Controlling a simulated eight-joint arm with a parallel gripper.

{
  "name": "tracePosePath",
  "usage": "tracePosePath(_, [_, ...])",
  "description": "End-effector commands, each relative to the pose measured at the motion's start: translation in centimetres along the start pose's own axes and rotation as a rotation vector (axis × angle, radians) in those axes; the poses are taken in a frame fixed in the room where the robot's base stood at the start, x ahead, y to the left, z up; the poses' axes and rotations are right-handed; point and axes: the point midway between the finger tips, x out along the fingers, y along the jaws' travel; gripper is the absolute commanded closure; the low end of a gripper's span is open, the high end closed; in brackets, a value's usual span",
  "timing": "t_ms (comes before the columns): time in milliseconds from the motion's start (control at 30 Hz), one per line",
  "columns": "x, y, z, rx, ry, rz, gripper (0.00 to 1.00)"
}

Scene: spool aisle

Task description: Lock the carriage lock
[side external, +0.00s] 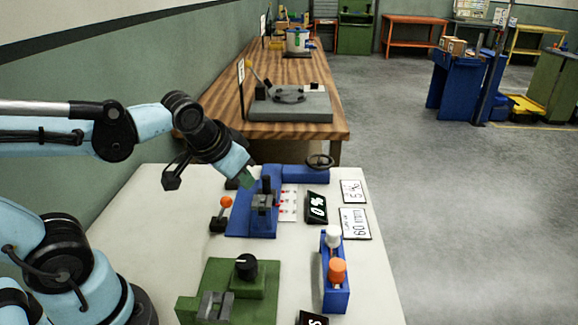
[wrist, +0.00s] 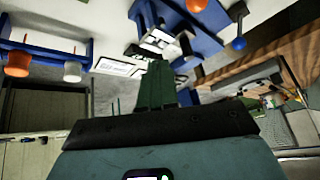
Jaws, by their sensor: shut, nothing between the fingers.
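My gripper (side external: 249,179) is shut and empty, its green fingers pointing down above the rear left of a blue machine (side external: 240,225) on the white table. The closed fingers also show in the wrist view (wrist: 155,88). The blue machine carries a grey and black carriage block (side external: 263,201). A small lever with an orange ball (side external: 226,202) stands at its left on a black base. In the wrist view an orange ball (wrist: 196,5) and a blue ball on a dark lever (wrist: 238,43) show. No label marks the carriage lock, so I cannot tell which part it is.
A black handwheel (side external: 320,161) is at the machine's rear right. A blue stand with white and orange knobs (side external: 336,290) is at front right. A green fixture (side external: 250,275) is in front. Sign cards (side external: 354,223) lie at right. A wooden bench (side external: 300,75) stands behind.

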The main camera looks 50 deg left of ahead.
Motion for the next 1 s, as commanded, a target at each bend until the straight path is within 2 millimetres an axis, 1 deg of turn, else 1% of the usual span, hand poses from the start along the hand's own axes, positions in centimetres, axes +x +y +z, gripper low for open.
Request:
tracePosePath(33, [0.3, -0.5, -0.7, -0.006, -0.016, -0.032, 1.00])
tracePosePath(300, [2.3, -3.8, -3.6, -0.055, -0.089, -0.229, 1.00])
tracePosePath(533, [4.0, -6.1, -5.6, -0.102, -0.122, -0.388, 1.00])
tracePosePath(733, [4.9, -7.2, -6.4, -0.129, -0.129, -0.467, 1.00])
tracePosePath(1000, [5.1, -7.5, -6.6, -0.136, -0.131, -0.487, 1.00])
